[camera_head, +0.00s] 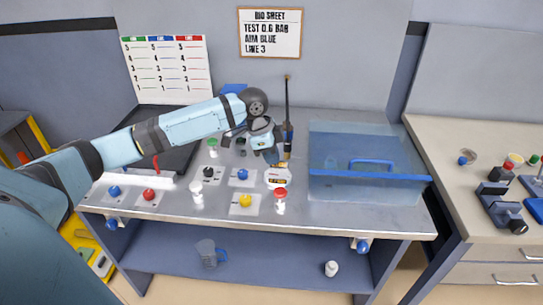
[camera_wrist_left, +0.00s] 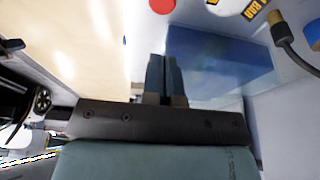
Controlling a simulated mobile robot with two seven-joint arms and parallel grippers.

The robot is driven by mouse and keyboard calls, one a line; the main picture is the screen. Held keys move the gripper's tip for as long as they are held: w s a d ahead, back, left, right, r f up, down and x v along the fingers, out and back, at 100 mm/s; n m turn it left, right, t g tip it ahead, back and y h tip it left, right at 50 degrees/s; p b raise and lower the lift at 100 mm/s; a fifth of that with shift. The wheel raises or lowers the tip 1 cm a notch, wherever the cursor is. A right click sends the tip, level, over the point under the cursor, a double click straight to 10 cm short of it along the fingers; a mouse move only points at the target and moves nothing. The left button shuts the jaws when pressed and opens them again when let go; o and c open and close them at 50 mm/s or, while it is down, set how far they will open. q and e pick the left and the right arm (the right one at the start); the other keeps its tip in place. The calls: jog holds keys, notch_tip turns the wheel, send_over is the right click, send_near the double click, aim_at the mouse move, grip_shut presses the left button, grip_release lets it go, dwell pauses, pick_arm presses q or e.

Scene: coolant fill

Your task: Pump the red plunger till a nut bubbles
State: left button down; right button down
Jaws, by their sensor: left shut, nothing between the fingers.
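A red round knob (camera_head: 149,194) sits on a pale plate at the bench's front left. A small red upright part (camera_head: 155,162) shows behind it, near the dark panel. I cannot tell which of these is the plunger. A red round thing also shows at the top edge of the left wrist view (camera_wrist_left: 163,5). My left gripper (camera_head: 272,157) is shut and empty over the bench's middle; its fingers show together in the wrist view (camera_wrist_left: 164,76). A clear blue water tank (camera_head: 400,182) stands right of it. No nut or bubbles can be made out. My right gripper is not in view.
A tall dark rod (camera_head: 287,100) stands behind my gripper. A yellow-labelled part (camera_wrist_left: 255,9) with a hose shows in the wrist view.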

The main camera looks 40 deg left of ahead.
aim_at(278, 192)
pick_arm(q)
jog(key=x, duration=0.6)
jog(key=p+x, duration=0.1)
jog(key=x, duration=0.2)
jog(key=shift+s+a+f, duration=0.25)
jog(key=shift+f, duration=0.7)
jog(key=shift+f, duration=1.45)
